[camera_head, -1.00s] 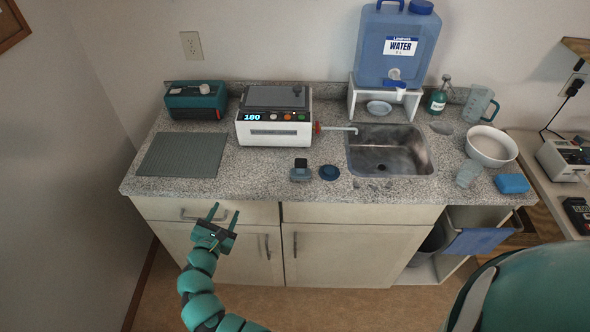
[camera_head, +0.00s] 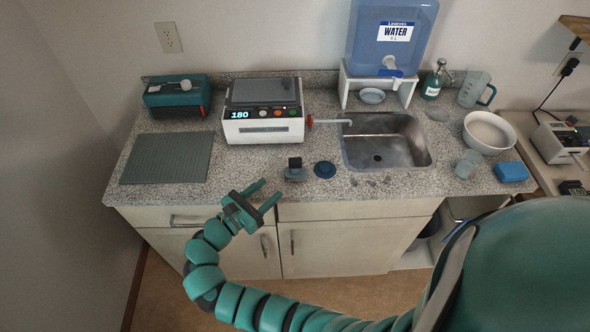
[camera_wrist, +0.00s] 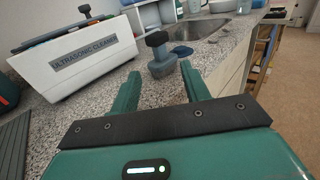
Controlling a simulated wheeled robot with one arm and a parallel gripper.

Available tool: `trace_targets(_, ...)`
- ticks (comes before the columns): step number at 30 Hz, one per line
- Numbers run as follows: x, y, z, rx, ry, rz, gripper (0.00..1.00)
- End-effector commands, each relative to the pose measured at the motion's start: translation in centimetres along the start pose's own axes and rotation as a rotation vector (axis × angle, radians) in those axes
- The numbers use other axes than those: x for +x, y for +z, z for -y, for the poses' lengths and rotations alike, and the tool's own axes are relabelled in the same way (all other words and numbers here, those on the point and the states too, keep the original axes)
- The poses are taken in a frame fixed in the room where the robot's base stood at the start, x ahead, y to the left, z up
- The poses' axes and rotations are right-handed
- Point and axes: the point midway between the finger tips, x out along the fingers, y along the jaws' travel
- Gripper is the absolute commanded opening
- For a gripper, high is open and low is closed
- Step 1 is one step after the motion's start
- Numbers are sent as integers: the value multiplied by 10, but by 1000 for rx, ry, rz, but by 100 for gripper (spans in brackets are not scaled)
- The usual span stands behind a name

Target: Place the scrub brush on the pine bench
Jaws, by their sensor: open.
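My gripper (camera_head: 271,190) is open and empty at the counter's front edge, left of and nearer than the brush. In the wrist view my gripper (camera_wrist: 160,80) has its fingers spread, with the brush ahead between their lines and apart from them. I cannot clearly identify the pine bench; a side table (camera_head: 541,180) with wooden edging stands at the right.
A blue disc (camera_head: 325,170) lies right beside the brush. The ultrasonic cleaner (camera_head: 262,128) stands behind with its spout near the sink (camera_head: 385,155). A grey ribbed mat (camera_head: 168,158) lies left. A bowl (camera_head: 489,130), cup (camera_head: 468,163) and blue sponge (camera_head: 510,172) crowd the right end.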

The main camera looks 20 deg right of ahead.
Motion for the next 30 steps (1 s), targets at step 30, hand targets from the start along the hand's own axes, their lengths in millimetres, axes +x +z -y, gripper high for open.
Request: trace_targets(30, 118, -6, -2, 0, -2, -1, 46)
